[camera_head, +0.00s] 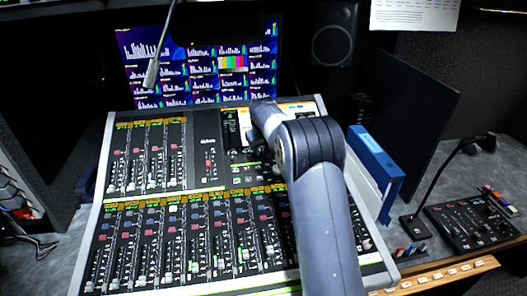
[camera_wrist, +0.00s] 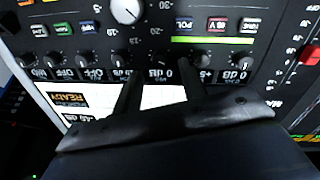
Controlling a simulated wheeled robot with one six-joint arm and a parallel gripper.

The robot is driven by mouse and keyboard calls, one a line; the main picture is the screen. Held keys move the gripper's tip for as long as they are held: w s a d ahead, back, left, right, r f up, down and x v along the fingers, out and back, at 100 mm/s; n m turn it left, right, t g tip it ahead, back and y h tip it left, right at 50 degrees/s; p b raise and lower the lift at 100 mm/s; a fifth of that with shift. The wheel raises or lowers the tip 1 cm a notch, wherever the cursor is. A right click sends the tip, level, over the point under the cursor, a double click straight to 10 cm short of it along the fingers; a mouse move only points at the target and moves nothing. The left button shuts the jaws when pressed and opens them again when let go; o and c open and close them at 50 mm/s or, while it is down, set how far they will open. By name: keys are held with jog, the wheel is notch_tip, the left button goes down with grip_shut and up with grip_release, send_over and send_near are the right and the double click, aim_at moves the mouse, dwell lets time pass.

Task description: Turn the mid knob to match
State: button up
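In the wrist view a row of small dark knobs with white pointer marks runs across the black console panel. One knob (camera_wrist: 157,57), with an upside-down "0 dB" readout below it, shows between the tips of my gripper (camera_wrist: 159,72). My two fingers are apart, and nothing is clearly held between them. I cannot tell whether they touch the panel. More small knobs (camera_wrist: 86,57) sit to the left and another knob (camera_wrist: 246,58) to the right. I cannot read which is the mid knob. In the head view my arm hides most of this area.
A larger pale knob (camera_wrist: 126,9) and several coloured buttons (camera_wrist: 217,24) lie above the row. The mixing console (camera_head: 106,172) has many faders. A gooseneck microphone (camera_head: 152,74) hangs over its back; a blue binder (camera_head: 376,158) stands close right of my arm.

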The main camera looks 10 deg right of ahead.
jog(key=shift+x, duration=1.9)
jog(key=shift+c, duration=0.2)
grip_shut()
